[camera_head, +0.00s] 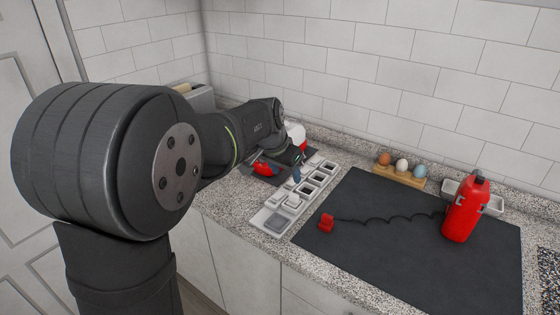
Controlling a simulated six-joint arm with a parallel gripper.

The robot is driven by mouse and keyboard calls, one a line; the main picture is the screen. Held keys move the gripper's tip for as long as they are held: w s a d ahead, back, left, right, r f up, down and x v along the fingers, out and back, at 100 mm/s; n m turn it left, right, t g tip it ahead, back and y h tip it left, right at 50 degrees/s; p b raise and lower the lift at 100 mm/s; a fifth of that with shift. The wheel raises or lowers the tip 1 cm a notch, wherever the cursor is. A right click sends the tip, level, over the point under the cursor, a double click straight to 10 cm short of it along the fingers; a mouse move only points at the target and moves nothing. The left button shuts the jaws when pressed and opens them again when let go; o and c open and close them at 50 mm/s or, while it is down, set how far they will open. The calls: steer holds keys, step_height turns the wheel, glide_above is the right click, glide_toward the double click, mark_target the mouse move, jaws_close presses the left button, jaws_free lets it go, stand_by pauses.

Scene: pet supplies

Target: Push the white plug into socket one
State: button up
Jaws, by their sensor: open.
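A white strip (259,222) with several square sockets lies along the left side of the dark mat. Some sockets show dark openings and the nearer ones look covered in white or grey. My gripper (297,168) is over the far left edge of the strip, small and partly hidden by my arm. It is open, and I cannot make out anything held in it. A white rounded object (296,131) shows just behind the gripper. I cannot tell whether it is the white plug. I cannot tell which socket is socket one.
A red plug (327,222) lies on the dark mat (400,265), with a wavy black cord running to a red bottle-shaped device (463,212). A wooden holder (399,178) with three eggs and a white tray (494,205) stand behind. A red object (265,168) lies left of the gripper.

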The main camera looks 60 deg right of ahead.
mark_target(294, 194)
steer(key=x, duration=1.1)
steer(key=shift+d+f, duration=0.15)
steer(key=shift+f, duration=0.1)
steer(key=c, duration=1.1)
steer(key=o, duration=1.1)
steer(key=v, duration=1.2)
steer(key=shift+f, duration=0.1)
